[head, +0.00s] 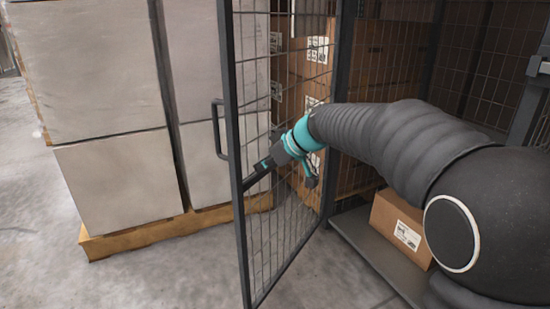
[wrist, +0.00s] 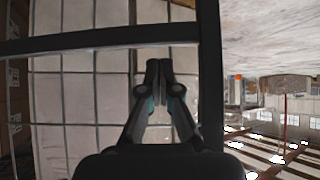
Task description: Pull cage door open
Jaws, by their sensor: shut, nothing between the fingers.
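The cage door (head: 296,95), a dark frame with wire mesh, stands swung out from the cage in the head view. Its dark handle (head: 217,130) is on the outer side of the free upright. My gripper (head: 249,184) is on the inner side of the door, near the free upright and below the handle's height. In the wrist view my gripper (wrist: 159,64) is shut with its fingers together and empty, in front of the mesh. A door bar (wrist: 100,40) crosses just beyond the fingertips and the door upright (wrist: 209,75) runs beside them. I cannot tell whether the fingers touch the door.
Wrapped pale boxes (head: 105,110) on a wooden pallet (head: 140,236) stand left of the door. Inside the cage are stacked brown cartons (head: 388,60) and a carton (head: 400,225) low on a grey platform (head: 350,232). Concrete floor in front of the door is clear.

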